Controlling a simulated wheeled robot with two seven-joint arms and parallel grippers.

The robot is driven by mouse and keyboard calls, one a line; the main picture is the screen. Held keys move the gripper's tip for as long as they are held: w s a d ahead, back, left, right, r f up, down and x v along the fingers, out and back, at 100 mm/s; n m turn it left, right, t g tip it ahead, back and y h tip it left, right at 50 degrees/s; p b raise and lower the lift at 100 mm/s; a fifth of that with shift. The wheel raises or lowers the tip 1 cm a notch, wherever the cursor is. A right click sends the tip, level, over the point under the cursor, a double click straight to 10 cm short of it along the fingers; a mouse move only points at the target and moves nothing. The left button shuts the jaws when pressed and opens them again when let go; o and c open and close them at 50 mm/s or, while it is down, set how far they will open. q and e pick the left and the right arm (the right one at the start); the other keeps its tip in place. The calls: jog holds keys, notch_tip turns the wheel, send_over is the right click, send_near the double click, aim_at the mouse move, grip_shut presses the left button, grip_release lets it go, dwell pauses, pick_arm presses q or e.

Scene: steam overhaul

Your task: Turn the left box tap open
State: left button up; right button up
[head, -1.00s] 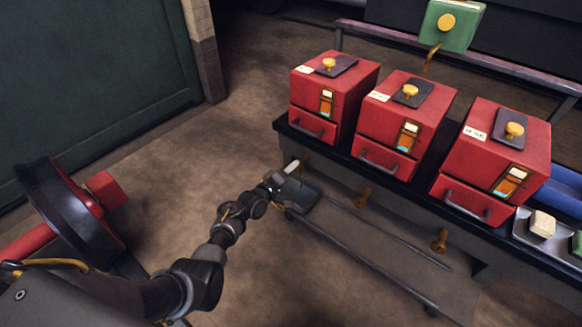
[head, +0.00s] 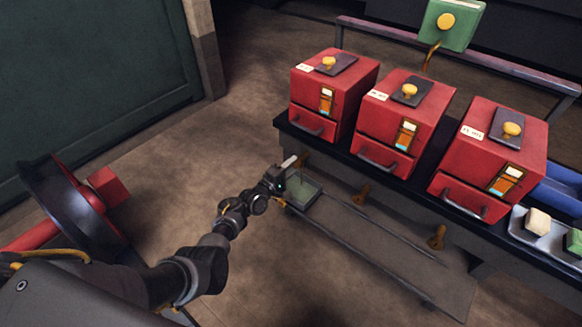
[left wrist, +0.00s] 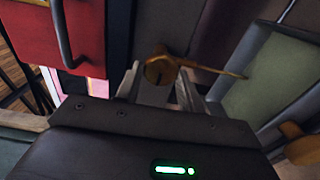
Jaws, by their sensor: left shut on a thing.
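The left box (head: 330,100) is a red box with a drawer and a yellow knob on top, at the left of a row of three. Its brass tap (left wrist: 160,68) sits low, below the bench edge. In the left wrist view the tap's body is between my left gripper's fingers, and its thin lever points right. My left gripper (head: 290,163) is shut on the tap. In the head view the gripper mostly hides this tap. My right gripper is not in view.
Two more red boxes (head: 400,120) stand to the right, with brass taps (head: 437,237) below the bench edge. A green-surfaced pan (head: 306,193) lies under the left tap on a low shelf (head: 385,255). A dark wheel (head: 75,215) stands at left. The floor between is clear.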

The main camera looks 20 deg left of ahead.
pick_arm(q)
jog(key=o, duration=1)
jog(key=p+v, duration=0.3)
jog(key=v, duration=0.7)
jog(key=shift+s+a, duration=0.15)
jog(key=shift+s, duration=0.2)
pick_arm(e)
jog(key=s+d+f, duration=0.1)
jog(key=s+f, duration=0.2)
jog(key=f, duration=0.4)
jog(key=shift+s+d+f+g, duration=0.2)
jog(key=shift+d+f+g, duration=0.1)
pick_arm(q)
jog(key=shift+f, duration=0.1)
